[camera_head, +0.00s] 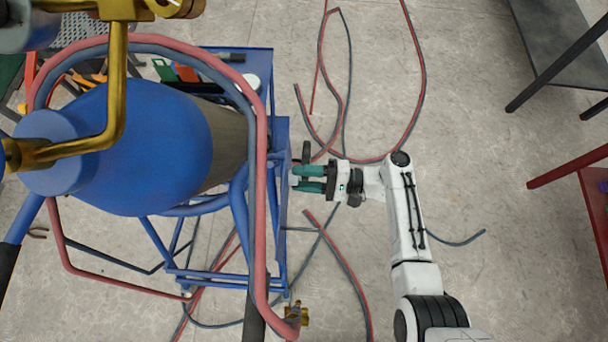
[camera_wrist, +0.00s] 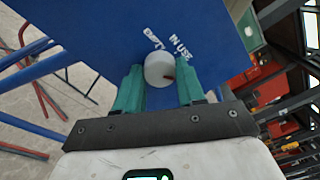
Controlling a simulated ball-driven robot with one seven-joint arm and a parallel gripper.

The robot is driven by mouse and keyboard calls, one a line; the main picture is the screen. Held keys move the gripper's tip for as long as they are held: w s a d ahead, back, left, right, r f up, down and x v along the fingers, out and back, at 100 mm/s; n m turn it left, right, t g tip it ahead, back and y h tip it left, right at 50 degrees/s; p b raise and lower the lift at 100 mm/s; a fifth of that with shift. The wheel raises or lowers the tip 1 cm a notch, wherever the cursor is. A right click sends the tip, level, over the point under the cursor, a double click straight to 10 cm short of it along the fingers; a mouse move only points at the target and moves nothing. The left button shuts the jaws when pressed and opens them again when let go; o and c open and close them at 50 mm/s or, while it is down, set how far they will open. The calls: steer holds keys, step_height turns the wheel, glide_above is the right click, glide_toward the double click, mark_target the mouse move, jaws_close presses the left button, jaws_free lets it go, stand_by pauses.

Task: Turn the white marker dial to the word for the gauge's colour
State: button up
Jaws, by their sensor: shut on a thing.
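The white marker dial (camera_wrist: 158,66) is a round knob on a blue panel (camera_wrist: 95,30), with a small dark red mark on its lower right part. My gripper (camera_wrist: 161,80) is shut on the dial, with a green finger on each side of it. Above the dial, white lettering reads "IN USE" (camera_wrist: 180,46); a word left of it is too blurred to read surely. In the head view my gripper (camera_head: 297,179) is at the right side of the blue cart (camera_head: 282,135), and the dial is hidden there. I cannot make out the gauge or its colour.
A large blue cylinder (camera_head: 150,150) stands on the cart at the left, with red and grey hoses (camera_head: 262,220) looped around it. More hoses (camera_head: 345,265) lie on the floor. A red table (camera_head: 595,200) is at the right.

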steer(key=o, duration=1)
steer(key=shift+o, duration=0.2)
steer(key=d+b, duration=0.1)
steer(key=d, duration=1)
steer(key=shift+s, duration=0.15)
steer(key=shift+s+f, duration=0.1)
steer(key=s+d+f+n+g+h, duration=0.1)
steer(key=s+d+f+n+h, duration=0.1)
steer(key=s+d+f+h, duration=0.25)
steer(key=s+d+f+n+g+h, duration=0.1)
steer(key=s+d+n+h, duration=0.15)
steer(key=s+h, duration=0.45)
steer(key=s+d+r+n+t+h+p, duration=0.1)
steer(key=s+d+r+t+h, duration=0.1)
steer(key=s+d+r+h, duration=0.4)
steer(key=s+d+r, duration=0.2)
steer(key=d+r, duration=0.2)
steer(key=shift+r+n+h, duration=0.35)
steer(key=shift+r, duration=0.05)
